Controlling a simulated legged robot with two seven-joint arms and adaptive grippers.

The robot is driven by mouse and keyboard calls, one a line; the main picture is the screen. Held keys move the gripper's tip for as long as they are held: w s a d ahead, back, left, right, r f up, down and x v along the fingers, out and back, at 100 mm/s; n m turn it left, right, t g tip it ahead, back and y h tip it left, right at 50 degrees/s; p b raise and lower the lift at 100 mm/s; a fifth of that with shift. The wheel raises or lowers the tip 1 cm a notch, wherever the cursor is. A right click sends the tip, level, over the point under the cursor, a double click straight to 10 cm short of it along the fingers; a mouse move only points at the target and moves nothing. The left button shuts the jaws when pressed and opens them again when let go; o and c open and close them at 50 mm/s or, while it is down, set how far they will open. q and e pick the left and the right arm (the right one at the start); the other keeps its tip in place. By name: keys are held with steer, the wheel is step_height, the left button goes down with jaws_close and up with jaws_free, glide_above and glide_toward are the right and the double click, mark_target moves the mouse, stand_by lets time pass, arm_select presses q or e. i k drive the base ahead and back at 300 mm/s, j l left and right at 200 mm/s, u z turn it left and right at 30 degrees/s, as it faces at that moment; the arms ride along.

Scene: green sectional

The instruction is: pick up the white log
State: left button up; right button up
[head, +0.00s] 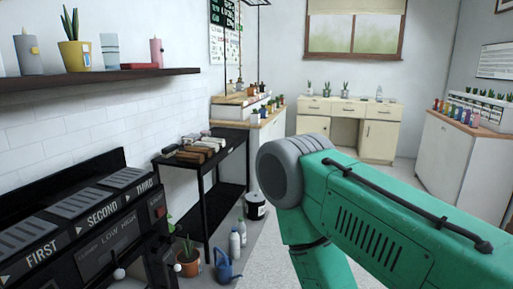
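Several small log-shaped pieces (203,147) lie close together on top of a black metal table (228,141) left of centre. They range from brown to pale, and they are too small for me to tell for certain which one is the white log. My green arm (385,225) fills the lower right of the head view, apart from the logs. No fingertips of either gripper show.
A black machine (85,235) marked FIRST, SECOND, THIRD stands at front left, below a shelf (95,80) with pots. A blue watering can (226,266), white bottles (235,243) and a bucket (256,206) stand on the floor. White counters line the right.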

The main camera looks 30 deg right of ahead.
mark_target(215, 146)
steer(key=z, duration=0.6)
steer(key=i+l+z, duration=0.35)
steer(key=i, duration=0.2)
steer(key=i+l+z, duration=0.35)
steer(key=i, duration=0.25)
steer(key=i+z, duration=0.3)
steer(key=i, duration=0.3)
steer(key=i+u, duration=0.1)
steer(key=i, duration=0.55)
steer(key=i+l+u, duration=0.15)
steer(key=i, duration=0.45)
steer(key=i+l+u, duration=0.1)
steer(key=i, duration=0.55)
steer(key=l, duration=0.1)
